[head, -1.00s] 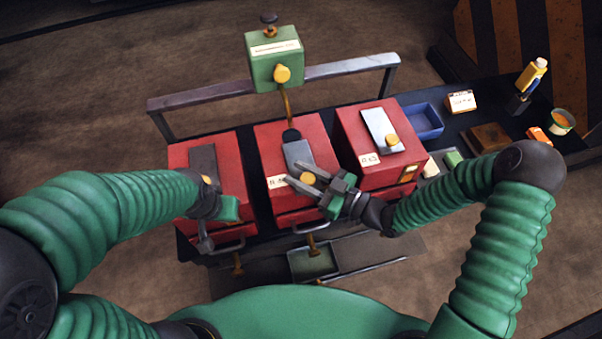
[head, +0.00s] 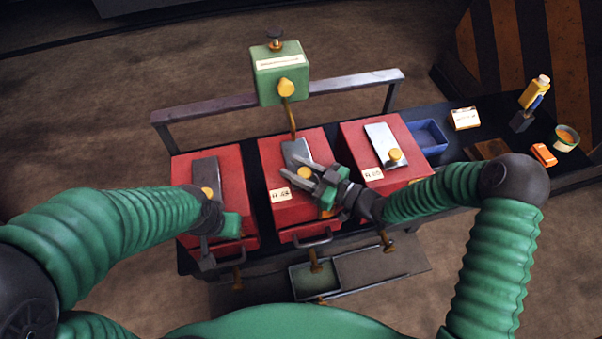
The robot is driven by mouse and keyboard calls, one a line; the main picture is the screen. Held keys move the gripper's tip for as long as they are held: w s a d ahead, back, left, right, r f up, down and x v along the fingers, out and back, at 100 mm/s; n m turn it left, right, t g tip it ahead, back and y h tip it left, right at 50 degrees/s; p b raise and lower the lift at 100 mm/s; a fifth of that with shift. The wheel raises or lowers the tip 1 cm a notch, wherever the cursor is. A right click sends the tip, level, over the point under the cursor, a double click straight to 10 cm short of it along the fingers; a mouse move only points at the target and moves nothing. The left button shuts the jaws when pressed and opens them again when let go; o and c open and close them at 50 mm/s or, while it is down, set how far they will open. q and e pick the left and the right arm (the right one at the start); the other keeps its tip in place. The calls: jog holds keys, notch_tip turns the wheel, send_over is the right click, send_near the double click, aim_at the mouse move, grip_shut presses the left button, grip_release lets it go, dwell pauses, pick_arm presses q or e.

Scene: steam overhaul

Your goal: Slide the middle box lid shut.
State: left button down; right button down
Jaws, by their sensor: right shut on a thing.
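The middle red box (head: 283,208) has a grey sliding lid (head: 296,151) with a yellow knob (head: 304,173) on its sloped top. The lid reaches close to the box's far edge, and no dark opening shows beyond it. My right gripper (head: 299,175) comes in from the right, its two fingers shut on the knob from either side. My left gripper (head: 207,240) is low at the front of the left red box (head: 230,180); its fingers are too hidden to tell their opening.
The right red box (head: 356,146) and the left one have similar grey lids with yellow knobs. A green box on a brass pipe (head: 281,73) stands behind the middle box, near a metal rail (head: 345,83). A blue tray (head: 429,137) and small items lie at right.

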jog(key=shift+w+a+r, duration=0.1)
jog(key=shift+a+r, duration=0.15)
jog(key=c, duration=1.3)
grip_release()
jog(key=shift+o, duration=1.3)
jog(key=shift+w+a+f, duration=0.1)
jog(key=shift+w+a, duration=0.2)
jog(key=shift+a, duration=0.1)
jog(key=shift+d, duration=0.5)
pick_arm(q)
jog(key=shift+w+a+f, duration=0.15)
jog(key=shift+w+a, duration=0.05)
jog(key=shift+a, duration=0.15)
pick_arm(e)
jog(key=v, duration=1.6)
pick_arm(q)
jog(key=shift+a, duration=0.1)
pick_arm(e)
jog(key=shift+f, duration=0.1)
pick_arm(q)
jog(key=shift+f, duration=0.1)
